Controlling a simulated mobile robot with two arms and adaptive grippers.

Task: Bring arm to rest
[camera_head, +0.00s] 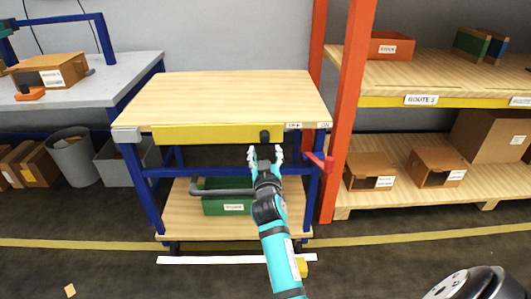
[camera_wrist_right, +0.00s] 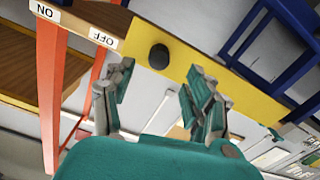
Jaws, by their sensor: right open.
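My right gripper (camera_head: 265,153) is open and empty, reaching up from the bottom of the head view. Its fingers point at the front of a wood-topped cart (camera_head: 232,92). A round black knob (camera_head: 264,136) sits on the cart's yellow front panel (camera_head: 205,134), just beyond the fingertips. In the right wrist view the open fingers (camera_wrist_right: 158,88) stand on either side of the view of the knob (camera_wrist_right: 158,56), with a gap showing between them and it. ON and OFF labels (camera_wrist_right: 75,24) are beside the panel. My left gripper is not in view.
A green bin (camera_head: 225,208) with a dark handle-like bar is on the cart's lower shelf. A red lever (camera_head: 319,162) projects at the cart's right leg. An orange upright (camera_head: 347,110) and box shelves stand right; a grey bench (camera_head: 125,75) stands left. Floor in front is mostly clear.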

